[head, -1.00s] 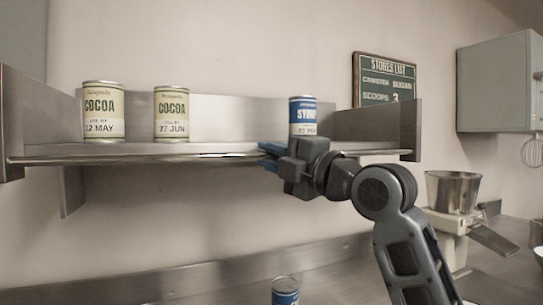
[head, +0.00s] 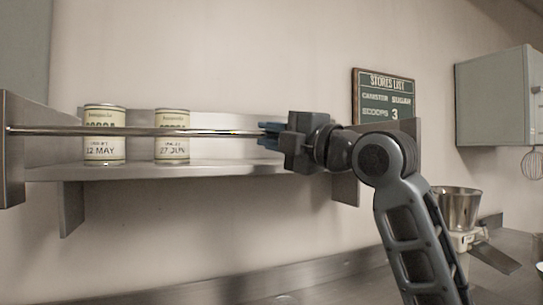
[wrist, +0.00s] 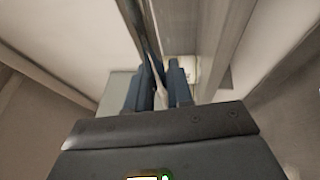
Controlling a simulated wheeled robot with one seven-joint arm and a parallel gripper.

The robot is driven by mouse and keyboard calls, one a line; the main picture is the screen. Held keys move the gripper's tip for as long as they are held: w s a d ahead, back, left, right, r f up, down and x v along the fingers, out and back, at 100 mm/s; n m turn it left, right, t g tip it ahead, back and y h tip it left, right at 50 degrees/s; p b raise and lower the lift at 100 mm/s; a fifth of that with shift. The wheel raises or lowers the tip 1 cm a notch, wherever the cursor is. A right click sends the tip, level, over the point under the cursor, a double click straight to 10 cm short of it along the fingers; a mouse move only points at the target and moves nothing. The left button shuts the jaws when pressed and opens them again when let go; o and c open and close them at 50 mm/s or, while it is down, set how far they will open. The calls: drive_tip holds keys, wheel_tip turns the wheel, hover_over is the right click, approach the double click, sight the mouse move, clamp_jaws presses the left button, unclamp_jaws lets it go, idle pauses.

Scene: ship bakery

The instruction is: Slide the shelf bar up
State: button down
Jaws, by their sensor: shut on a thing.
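The shelf bar (head: 190,133) is a thin metal rod running along the front of the steel shelf (head: 140,172). It crosses in front of the middle of the cans, well above the shelf surface. My gripper (head: 270,134) is shut on the bar toward its right part; my arm hides the bar's right end. In the wrist view, the bar (wrist: 148,35) runs up between the blue fingers of my gripper (wrist: 160,90).
Two cocoa cans, 12 MAY (head: 104,150) and 27 JUN (head: 172,150), stand on the shelf behind the bar. A stores list board (head: 384,97) hangs behind. A scale with a metal bowl (head: 458,207) and a grey cabinet (head: 495,100) are at right.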

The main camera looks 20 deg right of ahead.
drive_tip(key=shift+r, duration=0.35)
drive_tip(key=c, duration=1.1)
unclamp_jaws()
drive_tip(key=shift+f, duration=0.1)
drive_tip(key=b+v, duration=0.2)
drive_tip(key=v, duration=0.5)
drive_tip(key=shift+s+d, duration=0.15)
drive_tip(key=shift+s, duration=0.25)
drive_tip(key=shift+f, duration=0.15)
